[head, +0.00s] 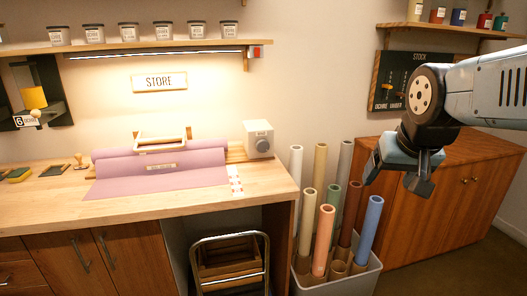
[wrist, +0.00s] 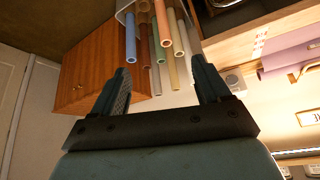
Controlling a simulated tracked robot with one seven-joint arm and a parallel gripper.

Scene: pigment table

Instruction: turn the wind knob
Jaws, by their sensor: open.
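A pale box (head: 252,148) with a round grey knob (head: 262,136) on its face stands at the right end of the pink roll (head: 160,160) on the bench. No label on the knob can be read. The box also shows in the wrist view (wrist: 234,82), small and upside down, beyond my right-hand finger. My gripper (head: 400,180) hangs in the air well to the right of the knob, in front of the wooden cabinet. It is open and empty, with its two fingers apart in the wrist view (wrist: 161,72).
A bin (head: 340,287) of upright coloured tubes stands between my gripper and the bench (head: 50,212). A wooden cabinet (head: 455,200) is at the right. A shelf (head: 120,46) of jars runs above the bench. A folded step stool (head: 230,240) stands below it.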

